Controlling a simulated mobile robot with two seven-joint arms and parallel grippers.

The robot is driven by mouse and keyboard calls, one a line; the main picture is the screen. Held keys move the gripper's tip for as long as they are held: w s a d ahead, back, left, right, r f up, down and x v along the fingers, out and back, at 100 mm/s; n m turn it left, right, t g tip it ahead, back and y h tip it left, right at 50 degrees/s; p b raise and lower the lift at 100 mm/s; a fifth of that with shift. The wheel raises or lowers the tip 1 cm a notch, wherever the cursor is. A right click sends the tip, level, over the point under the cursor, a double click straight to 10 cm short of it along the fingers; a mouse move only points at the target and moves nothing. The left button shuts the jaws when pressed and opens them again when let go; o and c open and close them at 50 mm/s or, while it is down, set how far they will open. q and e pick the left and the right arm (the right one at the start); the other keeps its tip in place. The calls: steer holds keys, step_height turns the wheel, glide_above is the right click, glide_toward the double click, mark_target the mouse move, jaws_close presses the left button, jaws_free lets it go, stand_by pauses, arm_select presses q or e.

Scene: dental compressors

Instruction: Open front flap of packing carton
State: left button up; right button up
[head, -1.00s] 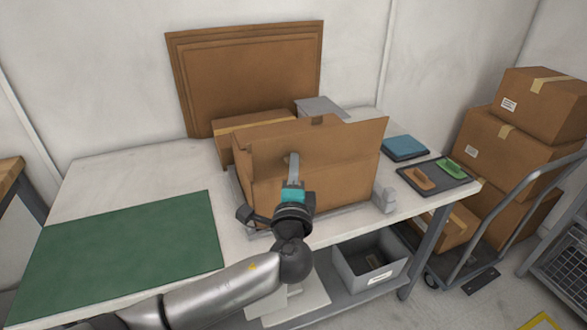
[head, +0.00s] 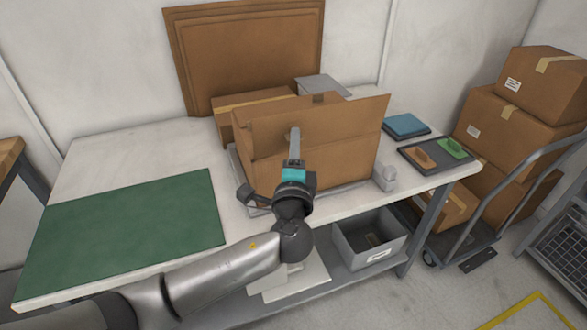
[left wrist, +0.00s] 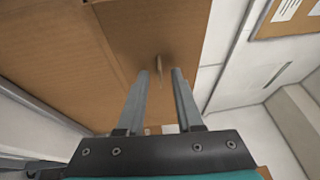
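The packing carton (head: 310,172) stands on the table, its front face toward me. A brown panel (head: 345,122), apparently the front flap, rises upright above the crease at the top of that face. My left gripper (head: 295,132) is in front of this panel, fingers pointing at it. In the left wrist view the left gripper (left wrist: 160,71) is open, with a gap between its two fingers. A small thin brown tab (left wrist: 158,67) stands out from the cardboard between the fingertips, with space on both sides. I cannot tell whether a finger touches the cardboard. My right gripper is not in view.
A green mat (head: 130,225) lies on the left of the table. A smaller carton (head: 225,112) and brown boards (head: 245,50) are behind. A dark tray (head: 440,153) and a blue pad (head: 406,125) are at right. A cart with stacked boxes (head: 510,125) stands beyond the table's right end.

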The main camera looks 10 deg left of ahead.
arm_select(q)
steer(key=v, duration=1.4)
steer(key=shift+s, duration=0.3)
steer(key=shift+f, duration=0.15)
steer(key=s+a+f+n+g+y, duration=0.2)
steer(key=s+a+f+n+g, duration=0.1)
steer(key=a+f+n+g, duration=0.3)
steer(key=s+f+n+g+h, duration=0.6)
steer(key=s+f+n+g, duration=0.3)
steer(key=s, duration=0.6)
step_height(320, 180, down, 23)
steer(key=s+m+g, duration=0.1)
steer(key=s, duration=0.1)
steer(key=s+a+f+g, duration=0.1)
steer(key=s+a+f, duration=0.2)
steer(key=s+f, duration=1.1)
steer(key=shift+s+a+f+g, duration=0.15)
steer(key=shift+s+a+g, duration=0.15)
steer(key=shift+s, duration=0.55)
